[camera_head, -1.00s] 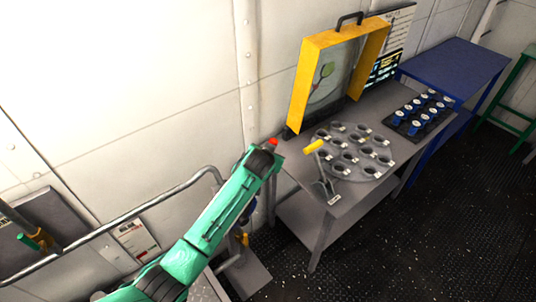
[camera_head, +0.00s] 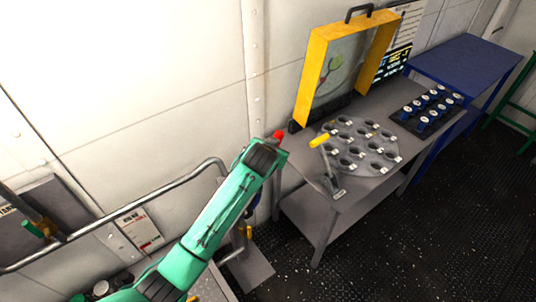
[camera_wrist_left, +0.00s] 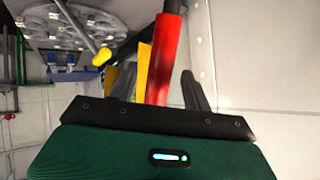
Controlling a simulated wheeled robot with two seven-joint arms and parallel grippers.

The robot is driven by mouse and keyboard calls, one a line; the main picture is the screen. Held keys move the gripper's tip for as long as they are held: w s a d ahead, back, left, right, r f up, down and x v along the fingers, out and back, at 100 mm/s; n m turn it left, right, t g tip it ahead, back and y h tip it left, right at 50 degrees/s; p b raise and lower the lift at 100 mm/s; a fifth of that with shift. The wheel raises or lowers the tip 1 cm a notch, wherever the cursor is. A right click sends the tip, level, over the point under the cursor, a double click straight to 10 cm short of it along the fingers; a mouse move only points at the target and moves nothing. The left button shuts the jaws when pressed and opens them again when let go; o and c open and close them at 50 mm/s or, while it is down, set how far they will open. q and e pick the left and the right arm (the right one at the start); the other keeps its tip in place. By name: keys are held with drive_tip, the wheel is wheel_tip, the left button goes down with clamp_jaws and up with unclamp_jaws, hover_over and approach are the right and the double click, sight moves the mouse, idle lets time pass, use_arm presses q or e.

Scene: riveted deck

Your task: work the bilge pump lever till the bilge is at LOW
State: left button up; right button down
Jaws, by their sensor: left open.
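A red handle (camera_head: 279,135) shows just past the end of my green left arm in the head view. In the left wrist view the red handle (camera_wrist_left: 163,55) runs down between the two dark fingers of my left gripper (camera_wrist_left: 158,75). The fingers stand apart, with visible gaps on both sides of the handle, so the gripper is open and not clamped on it. How deep the handle sits between the fingers I cannot tell. The handle's lower part is hidden by my arm and gripper. No bilge reading is legible. My right gripper is not in view.
A grey bench (camera_head: 330,205) holds a yellow-handled lever (camera_head: 319,140), a round plate with holes (camera_head: 365,147), a yellow frame (camera_head: 313,75) and a black rack of blue items (camera_head: 428,108). A pipe rail (camera_head: 120,220) runs along the wall.

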use_arm(q)
drive_tip(key=b+v, duration=0.2)
drive_tip(key=v, duration=0.7)
